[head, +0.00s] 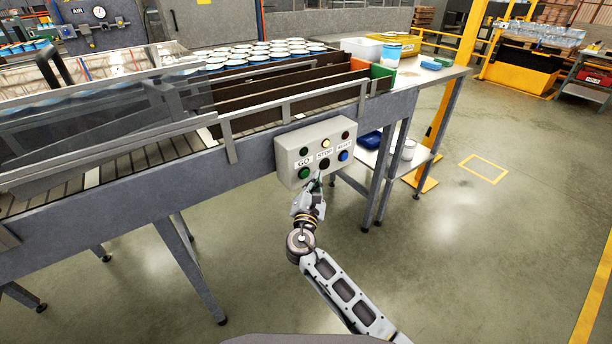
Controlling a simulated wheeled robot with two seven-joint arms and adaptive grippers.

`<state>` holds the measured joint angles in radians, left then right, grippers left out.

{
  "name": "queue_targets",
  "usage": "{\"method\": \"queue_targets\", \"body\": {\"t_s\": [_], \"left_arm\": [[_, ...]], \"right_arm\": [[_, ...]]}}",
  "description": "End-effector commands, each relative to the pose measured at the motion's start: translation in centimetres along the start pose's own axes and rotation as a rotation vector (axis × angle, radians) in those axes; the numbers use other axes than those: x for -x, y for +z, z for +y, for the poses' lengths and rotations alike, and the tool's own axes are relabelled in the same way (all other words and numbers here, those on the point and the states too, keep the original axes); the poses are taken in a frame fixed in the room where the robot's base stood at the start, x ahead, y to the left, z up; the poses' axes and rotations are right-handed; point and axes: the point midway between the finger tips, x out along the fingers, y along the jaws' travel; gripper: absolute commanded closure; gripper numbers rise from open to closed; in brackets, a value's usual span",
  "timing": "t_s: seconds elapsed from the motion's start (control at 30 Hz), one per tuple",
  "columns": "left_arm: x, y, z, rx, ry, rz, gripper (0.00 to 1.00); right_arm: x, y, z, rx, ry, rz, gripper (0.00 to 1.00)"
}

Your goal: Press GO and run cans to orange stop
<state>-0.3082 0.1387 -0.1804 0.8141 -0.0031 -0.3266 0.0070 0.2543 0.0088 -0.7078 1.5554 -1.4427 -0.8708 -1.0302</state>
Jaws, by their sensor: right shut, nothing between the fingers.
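A grey control box (314,150) hangs on the front of the conveyor (130,184). Its green button (304,172) is under the GO label, with a black button (323,163) under STOP and a blue one (343,156) at right. Many white-topped blue cans (262,53) stand packed at the lanes' back. An orange block (359,65) sits at a lane's right end. My left gripper is out of view.
A green block (381,76) ends the front lane. Metal guard rails (300,99) run along the conveyor's front. A table at right holds a white bin (361,49) and a white-and-blue tub (391,54). The floor (470,255) at right is clear.

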Motion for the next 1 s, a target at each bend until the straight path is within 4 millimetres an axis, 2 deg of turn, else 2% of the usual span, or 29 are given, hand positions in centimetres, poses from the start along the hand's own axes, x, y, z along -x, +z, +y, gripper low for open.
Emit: {"method": "queue_targets", "body": {"t_s": [1.0], "left_arm": [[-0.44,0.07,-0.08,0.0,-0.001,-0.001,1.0]], "right_arm": [[-0.67,-0.48,0.52,-0.001,0.0,0.0,1.0]]}}
